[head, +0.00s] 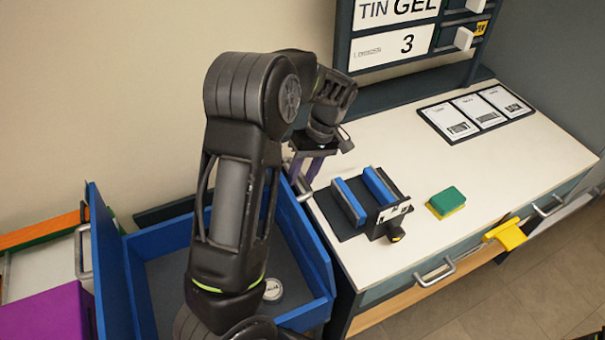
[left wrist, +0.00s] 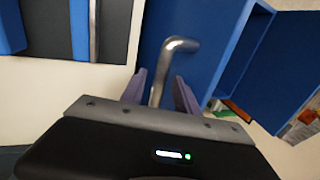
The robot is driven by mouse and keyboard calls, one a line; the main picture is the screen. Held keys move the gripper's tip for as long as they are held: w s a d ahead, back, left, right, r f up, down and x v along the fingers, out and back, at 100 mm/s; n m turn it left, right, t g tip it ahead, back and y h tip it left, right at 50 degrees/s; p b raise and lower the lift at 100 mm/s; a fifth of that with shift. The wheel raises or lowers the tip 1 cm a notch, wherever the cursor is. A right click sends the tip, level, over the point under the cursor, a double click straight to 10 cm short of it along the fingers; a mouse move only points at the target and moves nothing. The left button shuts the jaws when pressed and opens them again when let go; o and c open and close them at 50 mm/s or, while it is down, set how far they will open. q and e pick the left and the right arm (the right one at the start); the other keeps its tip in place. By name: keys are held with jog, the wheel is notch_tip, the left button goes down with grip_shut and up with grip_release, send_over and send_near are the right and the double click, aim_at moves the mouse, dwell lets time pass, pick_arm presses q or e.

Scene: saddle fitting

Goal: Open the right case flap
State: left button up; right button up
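The blue case (head: 318,315) stands open at the lower left, partly hidden behind my left arm. Its right flap (head: 300,232) stands raised along the right side; its exact angle is hard to tell. The flap's blue face (left wrist: 192,75) also shows in the left wrist view, with a bent metal handle (left wrist: 177,45). My right gripper is out of view.
The case's left flap (head: 103,270) stands raised, with a handle on it. A round tin (head: 273,290) lies inside the case. On the white worktop (head: 450,165) are a blue-jawed fixture (head: 352,200), a green-yellow sponge (head: 446,202) and label cards (head: 476,111).

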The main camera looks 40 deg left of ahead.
pick_arm(q)
jog(key=shift+r, duration=0.1)
jog(key=shift+w+r, duration=0.25)
jog(key=shift+r, duration=0.3)
jog(key=v, duration=0.6)
jog(key=shift+d+r, duration=0.2)
jog(key=shift+r, duration=0.05)
